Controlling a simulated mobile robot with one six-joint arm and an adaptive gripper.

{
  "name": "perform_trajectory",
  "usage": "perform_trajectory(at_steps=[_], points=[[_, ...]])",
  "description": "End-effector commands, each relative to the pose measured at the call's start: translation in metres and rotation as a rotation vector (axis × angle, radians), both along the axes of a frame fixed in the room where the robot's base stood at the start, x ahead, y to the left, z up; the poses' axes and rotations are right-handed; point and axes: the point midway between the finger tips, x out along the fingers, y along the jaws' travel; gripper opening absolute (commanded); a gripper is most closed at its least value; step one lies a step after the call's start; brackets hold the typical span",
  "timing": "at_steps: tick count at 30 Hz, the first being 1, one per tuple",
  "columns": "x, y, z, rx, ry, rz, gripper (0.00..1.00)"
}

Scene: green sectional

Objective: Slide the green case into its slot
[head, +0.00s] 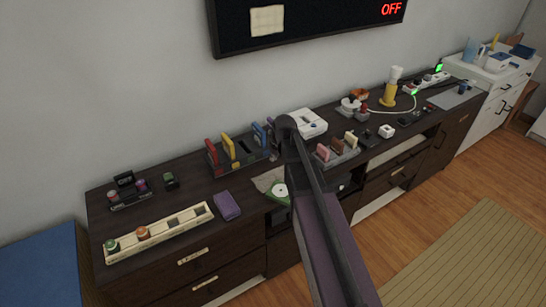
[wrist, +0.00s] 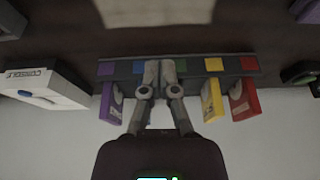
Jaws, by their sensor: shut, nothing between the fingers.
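The rack (head: 243,163) stands at the back of the dark cabinet top; it also shows in the wrist view (wrist: 195,67). A red case (head: 212,152), a yellow case (head: 228,147) and a blue case (head: 259,135) stand upright in it. The wrist view shows a green mark (wrist: 181,65) on the rack and a purple case (wrist: 111,101). My gripper (wrist: 160,65) is shut and empty over the rack, between the purple and yellow cases, hiding part of it. A green flat piece (head: 274,194) with a white disc lies near the front edge; I cannot tell whether it is the green case.
A white console (head: 308,122) stands beside the rack. A purple box (head: 227,206) and a pale long tray (head: 160,237) lie to the left. A second rack with pink and brown pieces (head: 337,155) is to the right. My arm hides some of the cabinet top.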

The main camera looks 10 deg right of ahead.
Motion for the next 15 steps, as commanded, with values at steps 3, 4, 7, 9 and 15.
perform_trajectory(at_steps=[3,4,7,9,15], points=[[0.000,0.000,0.001,0.000,0.000,0.000,0.00],[0.000,0.000,0.001,0.000,0.000,0.000,0.00],[0.000,0.000,0.001,0.000,0.000,0.000,0.00],[0.000,0.000,0.001,0.000,0.000,0.000,0.00],[-0.012,0.002,0.000,0.000,0.016,-0.012,0.00]])
